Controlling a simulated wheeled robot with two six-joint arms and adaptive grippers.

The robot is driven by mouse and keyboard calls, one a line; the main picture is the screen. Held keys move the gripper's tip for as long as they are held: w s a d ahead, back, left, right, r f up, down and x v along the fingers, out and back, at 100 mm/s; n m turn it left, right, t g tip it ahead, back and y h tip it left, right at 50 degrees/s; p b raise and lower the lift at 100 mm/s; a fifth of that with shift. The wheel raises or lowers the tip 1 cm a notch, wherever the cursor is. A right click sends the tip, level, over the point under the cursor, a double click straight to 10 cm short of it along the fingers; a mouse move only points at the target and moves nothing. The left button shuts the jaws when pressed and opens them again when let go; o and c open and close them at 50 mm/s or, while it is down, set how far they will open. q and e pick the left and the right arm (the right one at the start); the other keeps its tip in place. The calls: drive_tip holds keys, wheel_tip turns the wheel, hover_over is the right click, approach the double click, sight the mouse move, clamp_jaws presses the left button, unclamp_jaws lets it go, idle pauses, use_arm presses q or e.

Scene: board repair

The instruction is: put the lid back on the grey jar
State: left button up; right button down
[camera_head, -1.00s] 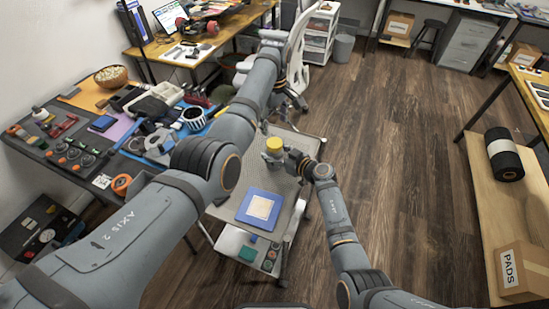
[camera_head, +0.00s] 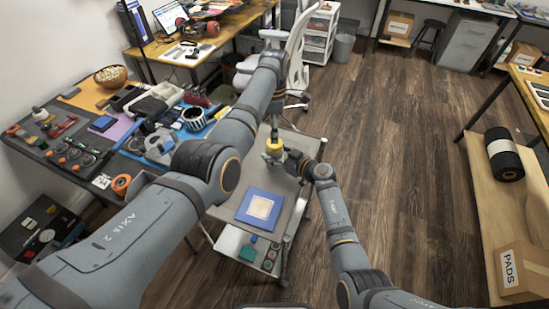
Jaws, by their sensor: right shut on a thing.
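The grey jar (camera_head: 272,157) stands on the grey cart beyond the blue board, with a yellow lid (camera_head: 274,144) at its top. I cannot tell whether the lid is fully seated. My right gripper (camera_head: 285,160) reaches in from the right and is shut on the jar's side, partly hiding it. My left gripper (camera_head: 274,132) points down from above, its tip at or just over the lid. It is too small and dark to tell whether its fingers are open or touching the lid.
The cart (camera_head: 225,207) carries a blue square board (camera_head: 258,207) in front of the jar. A cluttered workbench (camera_head: 125,160) stands at left, with a bowl (camera_head: 111,76) and tools. A white chair (camera_head: 297,45) is behind the cart. Open floor lies to the right.

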use_arm(q)
drive_tip(key=shift+f, duration=2.7)
drive_tip(key=shift+c, duration=0.4)
